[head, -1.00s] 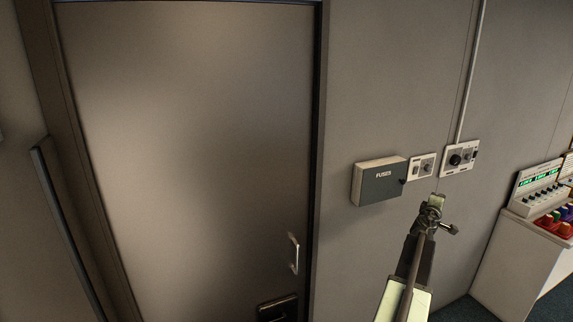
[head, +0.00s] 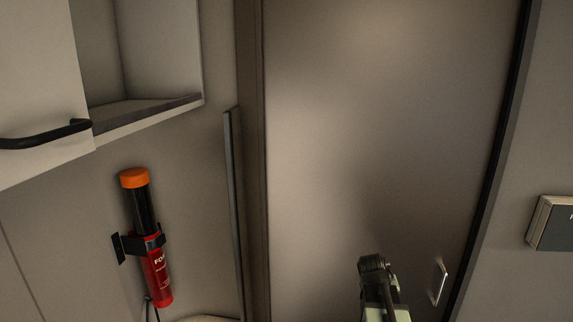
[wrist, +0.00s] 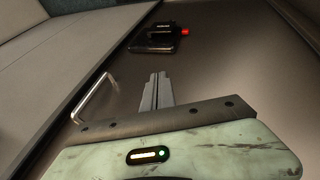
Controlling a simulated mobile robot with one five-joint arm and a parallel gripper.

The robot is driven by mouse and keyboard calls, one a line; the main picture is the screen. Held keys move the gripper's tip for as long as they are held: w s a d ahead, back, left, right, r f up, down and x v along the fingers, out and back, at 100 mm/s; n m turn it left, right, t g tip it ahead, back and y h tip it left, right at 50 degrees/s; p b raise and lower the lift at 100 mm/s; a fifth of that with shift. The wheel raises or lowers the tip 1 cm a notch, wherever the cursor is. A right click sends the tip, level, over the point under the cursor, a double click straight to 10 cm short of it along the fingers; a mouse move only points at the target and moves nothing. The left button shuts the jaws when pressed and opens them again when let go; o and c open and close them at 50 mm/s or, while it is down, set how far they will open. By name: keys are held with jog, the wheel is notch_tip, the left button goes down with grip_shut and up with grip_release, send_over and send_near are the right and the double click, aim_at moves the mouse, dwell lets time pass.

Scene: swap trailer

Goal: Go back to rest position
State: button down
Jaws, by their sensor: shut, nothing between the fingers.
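My gripper (head: 372,262) shows low in the head view, right of centre, in front of the lower part of a grey-brown door (head: 375,130). In the wrist view its two fingers (wrist: 156,88) lie together with nothing between them. The door's metal handle (head: 438,282) is to the right of my gripper in the head view. In the wrist view the handle (wrist: 92,98) is to the left of the fingers, apart from them. A black box with a red part (wrist: 158,38) is beyond the fingertips.
A red and black extinguisher with an orange cap (head: 150,278) hangs on the wall at left. Above it is an open shelf (head: 150,108) beside a cabinet with a black handle (head: 45,134). A dark fuse box (head: 556,226) sits at the right edge.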

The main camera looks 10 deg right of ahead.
jog(key=s+a+f+g+y, duration=0.1)
jog(key=s+a, duration=0.1)
jog(key=a, duration=0.7)
jog(key=s+a+f+n+g+y+b, duration=0.1)
jog(key=s+a+f+y, duration=0.1)
jog(key=a, duration=0.7)
jog(key=s+a+f+n+g+y+b, duration=0.1)
jog(key=s+a+f+y, duration=0.1)
jog(key=a, duration=0.8)
jog(key=shift+s+f, duration=0.15)
jog(key=shift+s, duration=0.4)
